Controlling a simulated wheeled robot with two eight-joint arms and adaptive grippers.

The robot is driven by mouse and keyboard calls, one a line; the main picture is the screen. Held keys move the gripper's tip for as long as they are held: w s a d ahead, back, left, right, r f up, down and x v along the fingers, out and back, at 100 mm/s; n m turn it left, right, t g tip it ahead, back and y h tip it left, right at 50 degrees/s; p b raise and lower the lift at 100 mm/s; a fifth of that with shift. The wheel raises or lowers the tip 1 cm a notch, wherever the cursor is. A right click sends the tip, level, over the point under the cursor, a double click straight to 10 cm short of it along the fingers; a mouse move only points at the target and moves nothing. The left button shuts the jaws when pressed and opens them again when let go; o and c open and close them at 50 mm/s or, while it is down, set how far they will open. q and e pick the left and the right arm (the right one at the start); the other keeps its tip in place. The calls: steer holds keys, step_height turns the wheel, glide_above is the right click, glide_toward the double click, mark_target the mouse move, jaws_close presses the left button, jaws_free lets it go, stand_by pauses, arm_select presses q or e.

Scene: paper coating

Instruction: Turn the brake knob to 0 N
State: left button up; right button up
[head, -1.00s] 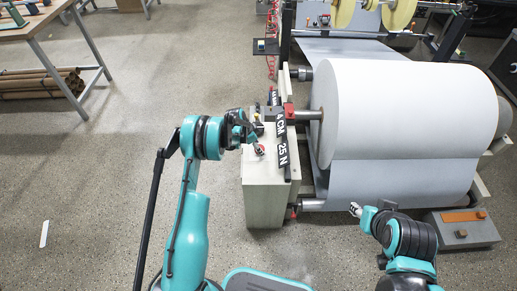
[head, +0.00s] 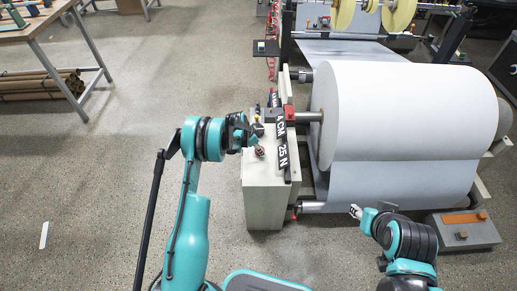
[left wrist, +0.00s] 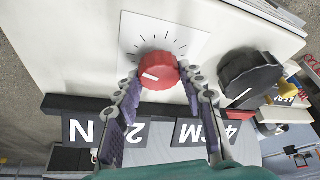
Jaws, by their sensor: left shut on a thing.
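The red brake knob (left wrist: 158,70) with a white pointer line sits on a white dial plate with black tick marks in the left wrist view. My left gripper (left wrist: 158,77) is shut on the knob, one finger on each side. The knob also shows, small, in the head view (head: 260,152). The black readout sign (head: 282,155) reads 25 N; it is upside down in the left wrist view. My right gripper (head: 356,211) is low in front of the paper roll, apart from the panel; its fingers are too small to judge.
A black knob (left wrist: 250,78) stands close beside the red one, near a 4 CM sign (head: 281,123). A large white paper roll (head: 410,110) fills the right. Open floor (head: 110,190) lies left of the pale machine cabinet (head: 265,205).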

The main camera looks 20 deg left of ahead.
arm_select(q)
steer(key=n, duration=0.2)
steer(key=n+t+y, duration=0.1)
steer(key=n, duration=0.2)
steer(key=shift+s+d+y, duration=0.1)
steer(key=shift+d+y, duration=0.05)
steer(key=shift+y, duration=0.15)
steer(key=n+y, duration=0.1)
steer(key=n, duration=0.1)
steer(key=n+y, duration=0.1)
steer(key=n, duration=0.2)
steer(key=shift+d+n+t, duration=0.15)
steer(key=shift+n+t, duration=0.15)
steer(key=n+y, duration=0.1)
steer(key=n, duration=0.1)
steer(key=n+y, duration=0.1)
steer(key=n, duration=0.2)
steer(key=shift+d+g, duration=0.15)
steer(key=shift+g, duration=0.25)
steer(key=n, duration=0.2)
steer(key=n+g+y, duration=0.1)
steer(key=n, duration=0.2)
steer(key=shift+g, duration=0.3)
steer(key=shift+n, duration=0.5)
steer(key=o, duration=1.2)
steer(key=shift+c, duration=0.2)
steer(key=shift+w, duration=0.2)
